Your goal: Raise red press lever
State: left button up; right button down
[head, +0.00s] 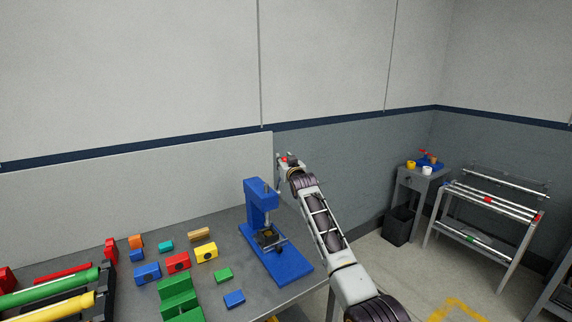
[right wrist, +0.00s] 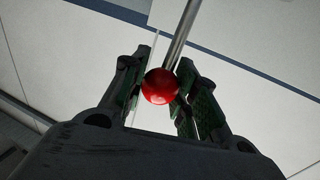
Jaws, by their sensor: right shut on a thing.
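The blue press (head: 262,210) stands on the grey table. In the head view my right gripper (head: 284,160) is raised above and just right of the press. A bit of red from the lever knob shows at its fingers. In the right wrist view the red ball knob (right wrist: 161,86) sits on a metal lever rod (right wrist: 183,32), between the two fingers of my right gripper (right wrist: 160,90). The fingers are shut on the knob. The lever's joint with the press is mostly hidden by my arm in the head view. My left gripper is not in view.
Coloured blocks (head: 178,262) and a green stepped block (head: 178,298) lie left of the press. Green and yellow rollers (head: 50,290) lie at the far left. A wall panel (head: 130,190) stands behind the table. A rack with rods (head: 490,205) and a black bin (head: 398,226) stand at right.

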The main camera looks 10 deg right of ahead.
jog(key=shift+a+r, duration=0.1)
jog(key=shift+r, duration=0.05)
jog(key=c, duration=1.1)
grip_release()
jog(key=shift+a, duration=0.1)
jog(key=shift+s, duration=0.15)
jog(key=shift+s+d+f, duration=0.2)
jog(key=shift+s, duration=0.4)
jog(key=shift+s+d, duration=0.15)
jog(key=shift+s, duration=2.45)
jog(key=shift+s+d, duration=0.15)
jog(key=shift+s, duration=2.4)
